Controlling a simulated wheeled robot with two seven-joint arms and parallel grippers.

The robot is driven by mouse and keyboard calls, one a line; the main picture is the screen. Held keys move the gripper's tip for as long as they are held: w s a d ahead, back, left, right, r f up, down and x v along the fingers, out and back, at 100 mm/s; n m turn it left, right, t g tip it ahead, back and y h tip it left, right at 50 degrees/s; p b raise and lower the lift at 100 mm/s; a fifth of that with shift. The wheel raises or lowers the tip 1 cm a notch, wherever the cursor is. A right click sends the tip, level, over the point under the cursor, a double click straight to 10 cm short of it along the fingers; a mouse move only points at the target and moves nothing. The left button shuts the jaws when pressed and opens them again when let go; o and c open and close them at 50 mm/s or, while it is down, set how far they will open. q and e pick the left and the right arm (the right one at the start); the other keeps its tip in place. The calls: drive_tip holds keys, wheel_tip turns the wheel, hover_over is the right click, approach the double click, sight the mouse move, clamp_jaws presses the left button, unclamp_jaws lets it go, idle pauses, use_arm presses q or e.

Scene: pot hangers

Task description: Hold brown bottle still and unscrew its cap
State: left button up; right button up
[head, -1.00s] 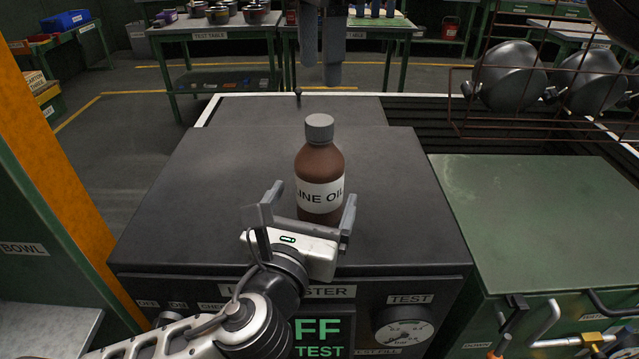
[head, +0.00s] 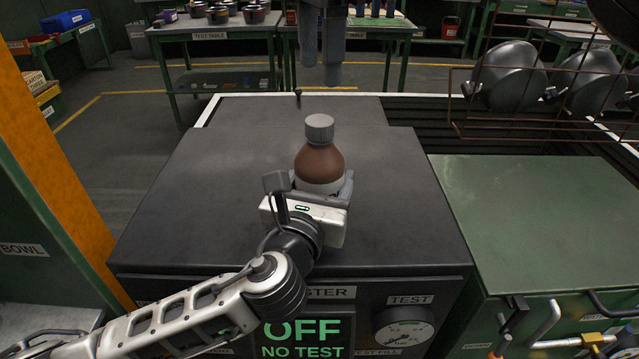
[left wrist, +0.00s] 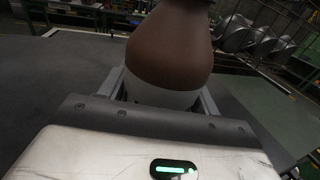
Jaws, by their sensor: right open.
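The brown bottle (head: 319,165) stands upright on the dark top of the tester (head: 230,190). It has a grey cap (head: 319,128) and a white label, mostly hidden now by my left gripper. My left gripper (head: 318,188) is at the bottle's lower body, one finger on each side. The left wrist view shows the bottle (left wrist: 168,50) between the fingers, close to both; whether they press on it cannot be seen. My right gripper (head: 320,75) hangs fingers-down above and behind the bottle, open and empty, apart from the cap.
Grey pots (head: 505,75) sit in a wire rack (head: 475,130) at the right. A green box top (head: 530,210) with tools at its front lies to the right of the tester. The tester top around the bottle is clear. An orange post (head: 60,180) stands at left.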

sight(319, 120)
use_arm(q)
clamp_jaws()
use_arm(e)
drive_tip(key=m, duration=0.3)
drive_tip(key=shift+m, duration=0.4)
drive_tip(key=shift+f+m, duration=0.25)
drive_tip(key=shift+m, duration=0.05)
wheel_tip(319, 120, down, 8)
drive_tip(key=shift+r, duration=0.25)
drive_tip(key=c, duration=1.1)
